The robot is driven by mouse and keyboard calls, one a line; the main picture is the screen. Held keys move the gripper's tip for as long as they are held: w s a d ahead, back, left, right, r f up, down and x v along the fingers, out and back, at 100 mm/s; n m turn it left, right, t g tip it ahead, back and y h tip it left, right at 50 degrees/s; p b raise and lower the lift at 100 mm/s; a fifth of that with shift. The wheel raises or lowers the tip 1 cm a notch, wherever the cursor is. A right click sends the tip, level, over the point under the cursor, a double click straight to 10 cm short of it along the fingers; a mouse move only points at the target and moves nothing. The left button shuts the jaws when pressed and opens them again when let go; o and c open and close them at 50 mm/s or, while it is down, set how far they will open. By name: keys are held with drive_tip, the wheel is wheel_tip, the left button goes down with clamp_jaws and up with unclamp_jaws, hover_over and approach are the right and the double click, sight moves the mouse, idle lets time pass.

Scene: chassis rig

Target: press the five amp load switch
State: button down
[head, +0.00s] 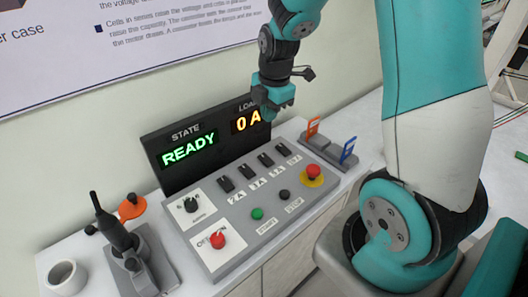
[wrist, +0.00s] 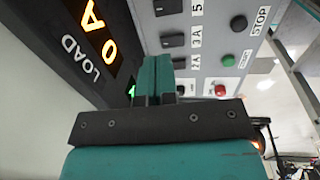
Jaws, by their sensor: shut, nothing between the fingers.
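The five amp load switch (head: 265,159) is a black rocker, third from the left in the row of load switches on the grey control panel (head: 240,222). In the wrist view the switch (wrist: 167,7) is at the top edge, partly cut off, beside a label starting with 5. My gripper (head: 268,116) is shut and empty, raised above the back of the panel by the right end of the display. In the wrist view my gripper (wrist: 154,62) has its fingers together, apart from the switch. The display (head: 205,145) reads READY and 0 A.
Neighbouring load switches include the three amp one (head: 246,171) and the two amp one (head: 226,184). A red emergency button (head: 313,171), a green START button (head: 257,213) and a black STOP button (head: 285,194) are in front. A joystick (head: 118,235) stands left.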

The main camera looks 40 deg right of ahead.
sight(264, 156)
drive_tip(key=f, duration=0.4)
drive_tip(key=w+f+p, duration=0.1)
drive_tip(key=f, duration=0.4)
drive_tip(key=w+f+p, duration=0.1)
drive_tip(key=f, duration=0.3)
drive_tip(key=shift+a+f, duration=0.1)
drive_tip(key=shift+f, duration=0.3)
